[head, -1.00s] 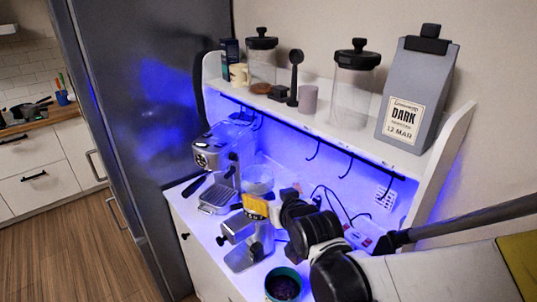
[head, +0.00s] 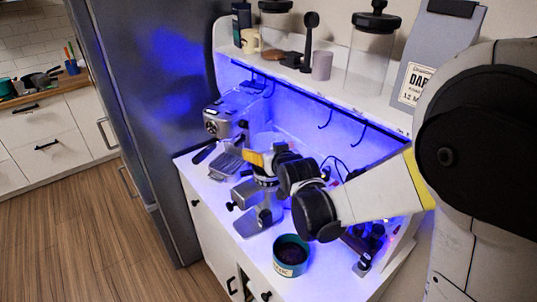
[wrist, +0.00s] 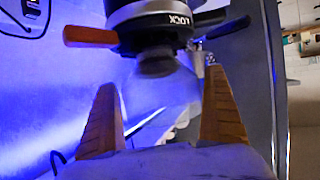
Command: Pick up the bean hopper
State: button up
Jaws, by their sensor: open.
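The bean hopper (head: 263,139) is a clear, pale vessel at the top of the silver grinder (head: 262,208), partly hidden behind my gripper (head: 262,158) in the head view. In the wrist view the translucent hopper (wrist: 168,98) shows between the two tan fingers of my gripper (wrist: 160,82). The fingers are spread, with visible space on either side. A black collar marked LOCK (wrist: 165,20) sits at the top of the wrist view, with a brown handle (wrist: 90,37) at its left. I cannot tell whether a finger touches the hopper.
The espresso machine (head: 232,120) stands behind and left of the grinder. A teal cup with dark contents (head: 290,257) stands in front, near the counter edge. The shelf (head: 330,100) above holds jars, mugs and a coffee bag (head: 415,82). A tall fridge (head: 160,110) borders the left.

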jog(key=shift+c, duration=0.3)
jog(key=c, duration=1.2)
